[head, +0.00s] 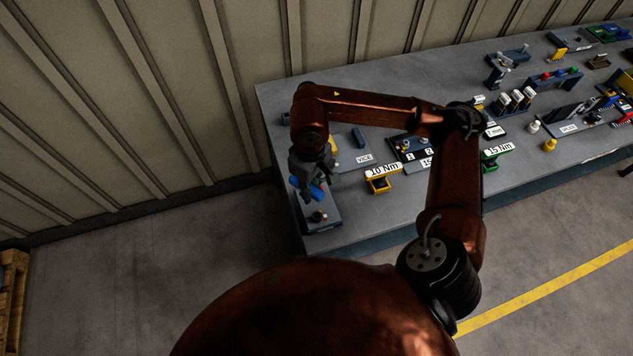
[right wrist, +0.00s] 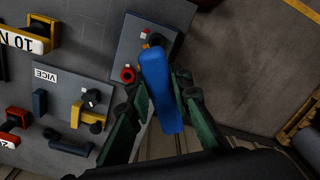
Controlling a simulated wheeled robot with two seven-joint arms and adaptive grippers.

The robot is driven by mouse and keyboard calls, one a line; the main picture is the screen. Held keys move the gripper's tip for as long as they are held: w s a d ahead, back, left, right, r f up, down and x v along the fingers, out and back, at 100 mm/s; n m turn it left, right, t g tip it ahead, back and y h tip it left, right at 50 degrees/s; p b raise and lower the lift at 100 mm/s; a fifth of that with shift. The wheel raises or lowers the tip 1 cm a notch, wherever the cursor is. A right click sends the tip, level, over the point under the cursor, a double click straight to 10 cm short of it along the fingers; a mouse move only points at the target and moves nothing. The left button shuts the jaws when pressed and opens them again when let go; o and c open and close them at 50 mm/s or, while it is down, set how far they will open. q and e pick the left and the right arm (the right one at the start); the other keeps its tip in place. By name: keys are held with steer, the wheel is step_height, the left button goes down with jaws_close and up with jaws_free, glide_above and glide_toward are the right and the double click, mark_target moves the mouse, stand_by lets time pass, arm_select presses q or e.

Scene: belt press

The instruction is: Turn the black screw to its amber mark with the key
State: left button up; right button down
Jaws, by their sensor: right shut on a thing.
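My right gripper (head: 306,192) is shut on a key with a blue handle (right wrist: 162,90). Its dark green fingers flank the handle in the right wrist view. The key is above the grey block (head: 322,222) at the bench's near left corner, which also shows in the right wrist view (right wrist: 124,45). A black screw (right wrist: 157,38) shows partly beyond the handle's far end. The handle hides the key's tip, so I cannot tell whether it touches the screw. A small pale and orange spot beside the screw may be its mark. My left gripper is not in view.
A red ring (right wrist: 127,74) sits on the same block. A plate labelled VICE (right wrist: 60,95) lies beside it, with a yellow block and dark knobs. Bare floor lies left of the bench.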

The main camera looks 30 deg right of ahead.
mark_target(322, 192)
steer(key=s+r+n, duration=0.1)
steer(key=s+d+n, duration=0.1)
steer(key=s, duration=0.1)
steer(key=shift+d+r+n, duration=0.2)
steer(key=shift+r+n, duration=0.1)
steer(key=shift+r, duration=0.05)
steer(key=shift+d+n, duration=0.15)
steer(key=shift+n, duration=0.35)
steer(key=shift+w+f+b, duration=0.15)
steer(key=shift+b, duration=0.15)
steer(key=shift+s+f+b, duration=0.25)
steer(key=shift+f+b, duration=0.1)
steer(key=shift+f, duration=0.5)
steer(key=shift+w+f, duration=0.1)
steer(key=shift+f, duration=0.6)
steer(key=shift+f+b, duration=0.3)
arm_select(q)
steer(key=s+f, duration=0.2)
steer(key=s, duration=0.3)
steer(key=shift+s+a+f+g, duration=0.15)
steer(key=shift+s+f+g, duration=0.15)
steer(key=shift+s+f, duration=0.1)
arm_select(e)
steer(key=shift+f, duration=0.45)
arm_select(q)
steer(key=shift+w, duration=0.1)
